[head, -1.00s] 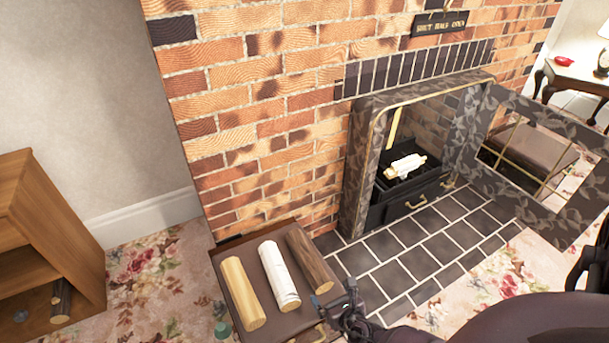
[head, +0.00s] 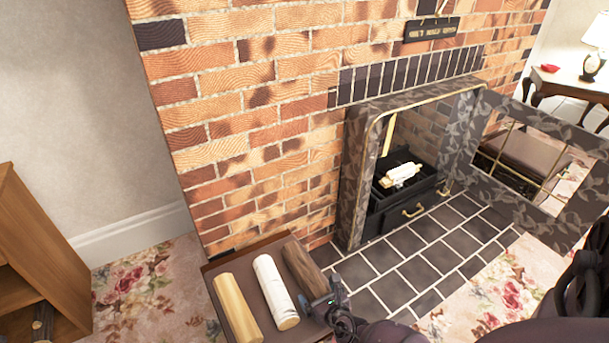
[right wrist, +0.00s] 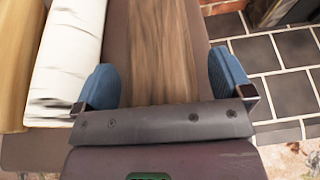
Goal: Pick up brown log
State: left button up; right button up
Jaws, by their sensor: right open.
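The brown log (head: 303,269) lies on a small brown table, rightmost of the three logs there, beside a white log (head: 275,291) and a pale yellow log (head: 237,308). My right gripper (head: 327,299) is at the near end of the brown log. In the right wrist view the brown log (right wrist: 165,50) runs between the two blue fingertips of my open right gripper (right wrist: 167,85). The left finger is close to the white log (right wrist: 68,55); I cannot tell if they touch. My left gripper does not show.
The fireplace (head: 355,180) stands behind with its patterned door (head: 465,170) swung open to the right. Light logs (head: 402,174) lie inside it. A wooden shelf (head: 35,250) stands at the left. Dark hearth tiles (head: 420,268) lie right of the table.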

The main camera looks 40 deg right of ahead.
jog(key=c, duration=1.3)
jog(key=shift+o, duration=0.2)
jog(key=shift+r, duration=0.1)
